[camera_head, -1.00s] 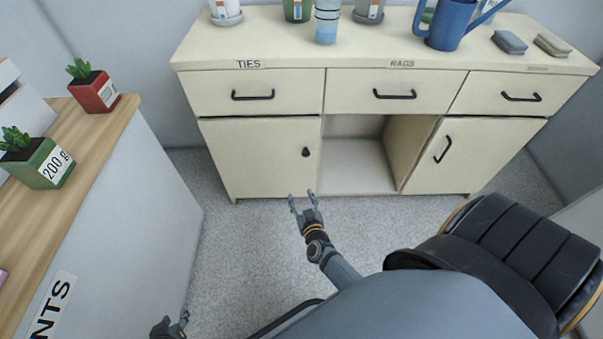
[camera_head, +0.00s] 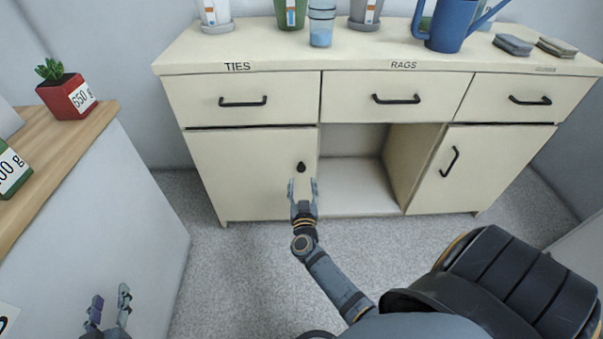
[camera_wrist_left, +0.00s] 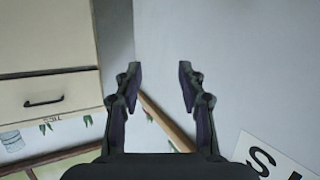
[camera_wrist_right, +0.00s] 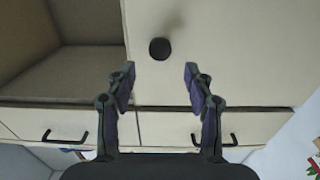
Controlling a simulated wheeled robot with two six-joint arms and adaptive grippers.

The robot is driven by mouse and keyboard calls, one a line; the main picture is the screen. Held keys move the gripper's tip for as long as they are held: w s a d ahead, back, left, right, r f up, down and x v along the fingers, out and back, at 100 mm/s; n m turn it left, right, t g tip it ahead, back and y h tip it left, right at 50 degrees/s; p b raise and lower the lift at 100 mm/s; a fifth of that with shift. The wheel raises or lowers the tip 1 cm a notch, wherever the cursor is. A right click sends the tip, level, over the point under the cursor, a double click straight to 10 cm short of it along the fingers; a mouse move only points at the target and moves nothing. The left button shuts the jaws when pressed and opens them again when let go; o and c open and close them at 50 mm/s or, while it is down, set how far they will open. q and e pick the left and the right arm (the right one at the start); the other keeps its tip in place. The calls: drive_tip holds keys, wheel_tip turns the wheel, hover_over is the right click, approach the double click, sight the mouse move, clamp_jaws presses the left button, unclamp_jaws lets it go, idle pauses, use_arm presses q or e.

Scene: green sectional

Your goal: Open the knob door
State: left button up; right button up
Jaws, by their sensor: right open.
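The knob door (camera_head: 240,172) is the cream left door of the sideboard, and it is shut. Its dark round knob (camera_head: 301,167) sits near the door's right edge. In the right wrist view the knob (camera_wrist_right: 160,48) lies just beyond and between the fingertips. My right gripper (camera_head: 303,184) is open and empty, just below the knob in the head view, apart from it. My left gripper (camera_head: 109,298) is open and empty at the lower left, beside the grey side of the wooden-topped counter; its open fingers also show in the left wrist view (camera_wrist_left: 160,75).
The sideboard (camera_head: 395,64) has three drawers, an open middle niche (camera_head: 355,180) and a right door with a bar handle (camera_head: 450,162). Cups and a blue watering can (camera_head: 447,27) stand on top. A wooden-topped counter (camera_head: 62,150) borders the left. Carpet is clear in front.

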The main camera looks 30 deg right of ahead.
sight(302, 169)
drive_tip(key=b+x, duration=0.1)
drive_tip(key=x, duration=0.2)
drive_tip(key=shift+w+d, duration=0.15)
drive_tip(key=shift+w, duration=0.2)
drive_tip(key=shift+b+x, duration=0.5)
drive_tip(key=shift+x, duration=0.7)
use_arm(q)
wheel_tip(302, 169, up, 21)
drive_tip(key=t, duration=0.9)
drive_tip(key=shift+w+f+m+t+h, duration=0.2)
drive_tip(key=shift+m+t+h, duration=0.1)
drive_tip(key=shift+m+h, duration=0.1)
use_arm(e)
drive_tip(key=shift+w+d, duration=0.1)
drive_tip(key=shift+w, duration=0.05)
use_arm(q)
drive_tip(key=shift+a, duration=0.1)
use_arm(e)
clamp_jaws()
